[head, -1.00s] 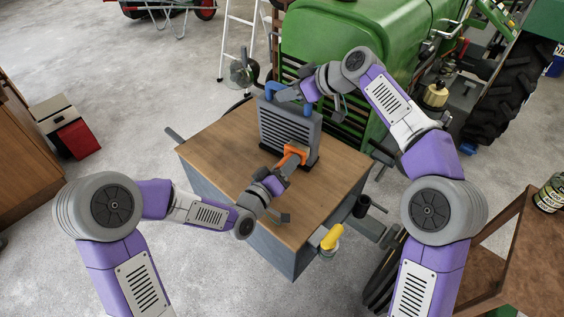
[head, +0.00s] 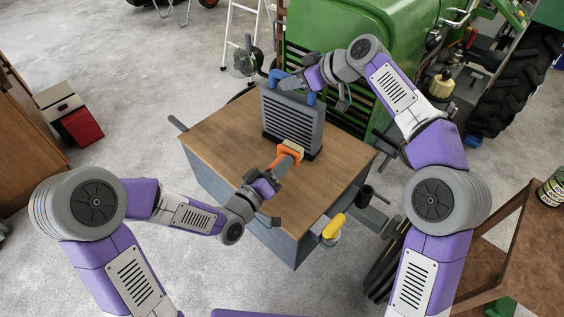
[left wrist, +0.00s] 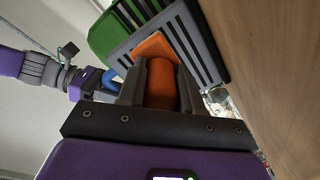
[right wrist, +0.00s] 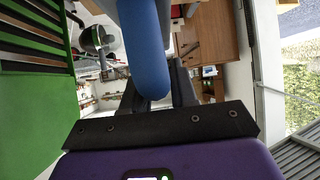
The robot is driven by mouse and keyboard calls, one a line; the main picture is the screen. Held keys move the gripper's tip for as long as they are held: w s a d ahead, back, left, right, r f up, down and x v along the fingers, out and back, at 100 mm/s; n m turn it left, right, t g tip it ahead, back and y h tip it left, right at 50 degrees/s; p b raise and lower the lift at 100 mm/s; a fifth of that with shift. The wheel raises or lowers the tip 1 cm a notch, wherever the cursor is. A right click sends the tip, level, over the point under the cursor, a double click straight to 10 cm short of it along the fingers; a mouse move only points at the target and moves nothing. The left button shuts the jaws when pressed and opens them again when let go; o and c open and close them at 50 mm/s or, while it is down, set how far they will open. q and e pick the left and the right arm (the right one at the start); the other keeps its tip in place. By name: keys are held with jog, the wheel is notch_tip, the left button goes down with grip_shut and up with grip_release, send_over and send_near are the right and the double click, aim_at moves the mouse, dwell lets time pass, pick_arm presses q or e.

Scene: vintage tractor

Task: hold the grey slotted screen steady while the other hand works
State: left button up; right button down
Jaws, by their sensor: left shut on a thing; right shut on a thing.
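The grey slotted screen (head: 291,122) stands upright on the wooden-topped bench, its slotted face towards me. It has a blue handle (head: 283,77) at its top. My right gripper (head: 296,83) is shut on that handle, which also shows between the jaws in the right wrist view (right wrist: 150,60). My left gripper (head: 275,174) is shut on an orange-handled tool (head: 285,158) with a pale strip at its head, low in front of the screen. In the left wrist view the tool (left wrist: 160,85) points towards the screen (left wrist: 195,45). I cannot tell whether they touch.
The bench top (head: 222,135) is clear left of the screen. A yellow-handled thing (head: 333,226) and a dark cup (head: 366,193) are at its right side. The green tractor (head: 350,40) is close behind. A brown shelf unit (head: 520,245) stands at the right.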

jog(key=shift+f, duration=0.25)
jog(key=c, duration=0.8)
grip_release()
jog(key=shift+r, duration=0.1)
